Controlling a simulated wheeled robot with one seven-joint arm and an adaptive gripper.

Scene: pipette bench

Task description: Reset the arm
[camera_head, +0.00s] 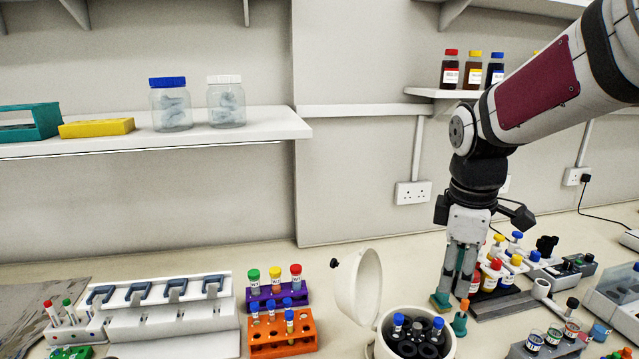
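My arm reaches in from the upper right and its gripper (450,309) points down beside the centrifuge. Its two grey fingers have teal tips, with a narrow gap between them. I see nothing clearly held between them. A small orange patch shows at the right fingertip; I cannot tell whether it belongs to the finger or to something behind it. The white centrifuge (383,349) stands just left of the gripper with its lid (358,288) up and blue-capped tubes inside.
An orange tube rack (283,346) and a purple rack (258,292) stand left of the centrifuge. A white pipette stand (170,318) is further left. Racked bottles (493,276) with coloured caps crowd the gripper's right side. A shelf (270,125) is at upper left.

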